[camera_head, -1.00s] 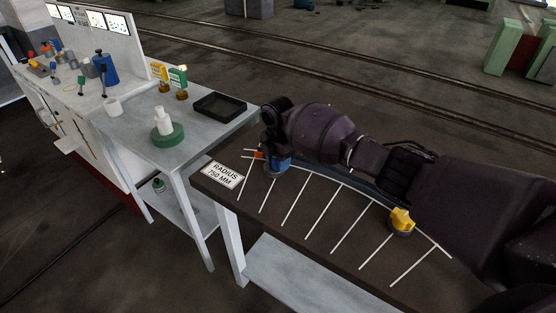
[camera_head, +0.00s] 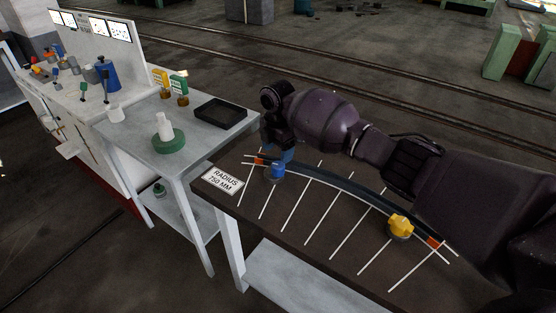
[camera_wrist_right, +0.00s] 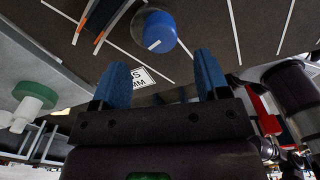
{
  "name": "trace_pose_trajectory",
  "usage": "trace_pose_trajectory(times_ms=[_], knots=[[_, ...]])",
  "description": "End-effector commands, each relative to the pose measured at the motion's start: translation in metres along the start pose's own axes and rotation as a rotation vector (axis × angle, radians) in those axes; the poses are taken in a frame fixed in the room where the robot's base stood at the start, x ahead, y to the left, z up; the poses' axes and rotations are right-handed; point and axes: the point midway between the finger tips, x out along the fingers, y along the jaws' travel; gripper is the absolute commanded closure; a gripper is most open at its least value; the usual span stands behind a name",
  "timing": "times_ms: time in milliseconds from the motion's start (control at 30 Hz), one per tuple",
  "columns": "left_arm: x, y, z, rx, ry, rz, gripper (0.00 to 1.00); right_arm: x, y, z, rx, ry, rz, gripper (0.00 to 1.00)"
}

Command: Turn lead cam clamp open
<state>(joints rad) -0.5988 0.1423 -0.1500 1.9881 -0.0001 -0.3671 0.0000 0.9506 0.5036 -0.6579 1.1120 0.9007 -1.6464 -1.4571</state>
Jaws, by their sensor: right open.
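A blue cam clamp (camera_head: 276,172) sits on the dark board near the left end of a curved dark bar (camera_head: 350,192); its round top also shows in the right wrist view (camera_wrist_right: 160,30), with a white mark on it. A yellow cam clamp (camera_head: 400,226) sits beside the bar near its right end. My right gripper (camera_head: 286,155) is just behind the blue clamp in the head view. In the wrist view its two blue fingers (camera_wrist_right: 165,75) are apart and empty, and the blue clamp lies beyond the fingertips, not between them.
The board (camera_head: 300,245) has white lines and a "RADIUS 750 MM" label (camera_head: 223,179). Left of it, a grey table holds a black tray (camera_head: 220,112) and a green-based white cylinder (camera_head: 168,140). A white console (camera_head: 95,60) stands further left.

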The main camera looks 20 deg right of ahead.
Motion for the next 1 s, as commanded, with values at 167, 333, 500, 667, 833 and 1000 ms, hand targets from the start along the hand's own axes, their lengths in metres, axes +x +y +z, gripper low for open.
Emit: trace_pose_trajectory(times_ms=[167, 333, 500, 667, 833, 1000], knots=[[-0.005, -0.001, 0.001, -0.002, -0.006, -0.002, 0.57, -0.027, 0.000, 0.000, 0.000, -0.001, 0.002, 0.31], [-0.005, -0.001, 0.000, -0.002, -0.006, -0.002, 0.57, -0.039, 0.000, 0.000, 0.000, 0.000, 0.000, 0.31], [-0.005, -0.001, -0.003, -0.001, -0.002, -0.002, 0.57, -0.041, 0.000, 0.000, 0.000, 0.001, -0.001, 0.31], [-0.003, -0.001, -0.005, 0.000, 0.003, -0.001, 0.57, -0.041, 0.000, 0.000, 0.000, 0.000, -0.001, 0.31], [-0.002, -0.001, -0.008, 0.000, 0.008, 0.000, 0.57, -0.041, 0.000, 0.000, 0.000, 0.000, -0.001, 0.31], [0.000, 0.000, -0.012, 0.001, 0.017, 0.001, 0.57, -0.040, 0.000, -0.001, 0.000, 0.000, -0.001, 0.31]])
